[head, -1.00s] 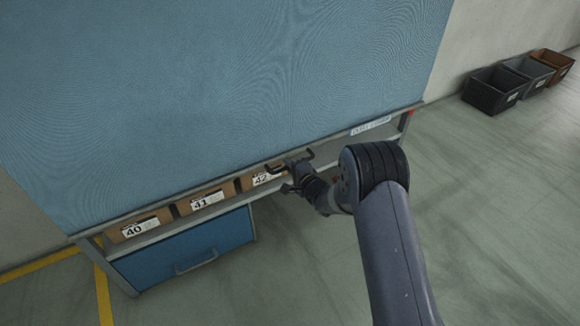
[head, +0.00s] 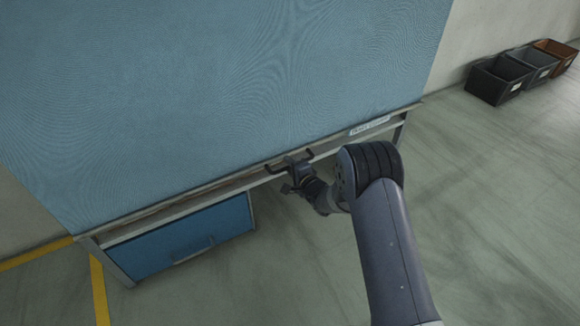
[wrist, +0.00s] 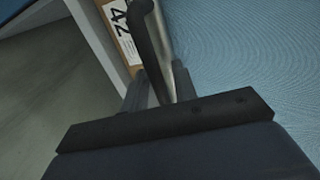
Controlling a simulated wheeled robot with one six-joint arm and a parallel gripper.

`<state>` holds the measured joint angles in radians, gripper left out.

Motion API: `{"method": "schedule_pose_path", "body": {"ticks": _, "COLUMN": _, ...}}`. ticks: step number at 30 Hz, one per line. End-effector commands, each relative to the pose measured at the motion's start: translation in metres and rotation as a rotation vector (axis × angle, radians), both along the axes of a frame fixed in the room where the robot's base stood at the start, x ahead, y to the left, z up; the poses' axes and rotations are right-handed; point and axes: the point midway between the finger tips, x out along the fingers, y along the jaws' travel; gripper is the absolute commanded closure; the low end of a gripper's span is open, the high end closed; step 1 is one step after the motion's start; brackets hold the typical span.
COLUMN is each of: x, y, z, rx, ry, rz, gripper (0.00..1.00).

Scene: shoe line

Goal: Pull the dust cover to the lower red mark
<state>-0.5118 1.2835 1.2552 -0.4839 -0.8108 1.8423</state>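The blue dust cover (head: 230,90) hangs over the front of the rack in the head view. Its bottom bar (head: 215,187) carries a dark handle (head: 274,168) and a white label (head: 368,127). The bar is just above the rack's lower shelf edge. My gripper (head: 296,166) is at the handle. In the wrist view the handle (wrist: 150,38) passes between the fingers of my gripper (wrist: 160,88), which appear shut on it. The cover shows blue at the right (wrist: 240,50). No red mark is visible now.
A blue drawer (head: 180,240) with a grey handle sits below the bar. A box labelled 42 (wrist: 122,25) shows in the wrist view. Several bins, two dark and one brown (head: 556,50), stand by the wall at right. The floor in front is clear.

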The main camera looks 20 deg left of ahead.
Motion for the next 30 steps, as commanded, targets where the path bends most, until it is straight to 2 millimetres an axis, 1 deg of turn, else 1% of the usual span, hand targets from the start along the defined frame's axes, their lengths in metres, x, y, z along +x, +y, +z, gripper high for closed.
{"method": "schedule_pose_path", "body": {"ticks": 8, "x": 0.0, "y": 0.0, "z": 0.001, "rx": 0.001, "ry": -0.001, "rz": 0.0, "gripper": 0.7}}
{"method": "schedule_pose_path", "body": {"ticks": 11, "x": -0.003, "y": -0.004, "z": 0.002, "rx": 0.001, "ry": -0.001, "rz": 0.0, "gripper": 0.7}}
{"method": "schedule_pose_path", "body": {"ticks": 14, "x": -0.009, "y": -0.012, "z": 0.005, "rx": 0.0, "ry": 0.001, "rz": -0.001, "gripper": 0.7}}
{"method": "schedule_pose_path", "body": {"ticks": 17, "x": -0.02, "y": -0.024, "z": 0.009, "rx": -0.001, "ry": 0.002, "rz": -0.001, "gripper": 0.7}}
{"method": "schedule_pose_path", "body": {"ticks": 24, "x": -0.048, "y": -0.057, "z": 0.017, "rx": -0.001, "ry": 0.003, "rz": -0.001, "gripper": 0.7}}
{"method": "schedule_pose_path", "body": {"ticks": 30, "x": -0.064, "y": -0.075, "z": 0.022, "rx": 0.0, "ry": 0.001, "rz": -0.001, "gripper": 0.7}}
